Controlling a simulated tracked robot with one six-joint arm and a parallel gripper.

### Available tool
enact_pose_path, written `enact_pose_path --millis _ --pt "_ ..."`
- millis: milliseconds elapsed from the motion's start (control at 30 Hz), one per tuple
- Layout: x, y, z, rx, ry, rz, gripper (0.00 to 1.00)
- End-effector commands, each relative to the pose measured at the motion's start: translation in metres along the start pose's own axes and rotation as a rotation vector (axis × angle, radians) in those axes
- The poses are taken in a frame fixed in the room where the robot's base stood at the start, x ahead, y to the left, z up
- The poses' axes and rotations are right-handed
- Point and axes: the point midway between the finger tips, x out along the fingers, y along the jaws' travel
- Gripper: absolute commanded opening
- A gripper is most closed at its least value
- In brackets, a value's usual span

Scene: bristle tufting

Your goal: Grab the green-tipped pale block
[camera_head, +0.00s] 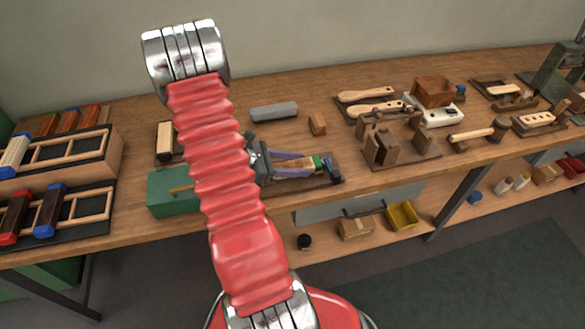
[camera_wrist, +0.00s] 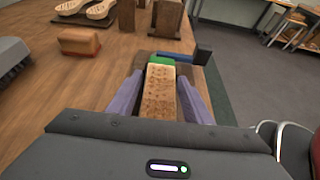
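The pale block (camera_wrist: 158,95) with a green tip (camera_wrist: 160,60) lies lengthwise between the two purple-grey fingers of my gripper (camera_wrist: 160,78) in the wrist view. The fingers are open, one on each side, with narrow gaps showing; contact near the fingertips is hard to tell. In the head view the pale block (camera_head: 291,173) lies near the table's front edge, its green end to the right, with my gripper (camera_head: 308,163) over it. Its near end is hidden by the gripper body in the wrist view.
A dark fixture with a blue part (camera_head: 332,169) stands just beyond the green tip. A green box (camera_head: 172,192) is left of my arm. A small orange-brown block (camera_head: 317,124) and a grey bar (camera_head: 274,111) lie behind. Wooden tools on dark boards (camera_head: 402,152) fill the right.

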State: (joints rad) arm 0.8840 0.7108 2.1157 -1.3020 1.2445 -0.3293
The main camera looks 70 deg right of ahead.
Motion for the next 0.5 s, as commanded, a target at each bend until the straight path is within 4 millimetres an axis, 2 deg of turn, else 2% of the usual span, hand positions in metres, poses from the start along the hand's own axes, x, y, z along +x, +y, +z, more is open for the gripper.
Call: enact_pose_path --millis 67,500 --pt "-0.0001 0.0001 0.0000 0.000 0.000 0.000 0.40" --pt "-0.0001 0.0002 0.0001 0.000 0.000 0.000 0.09"
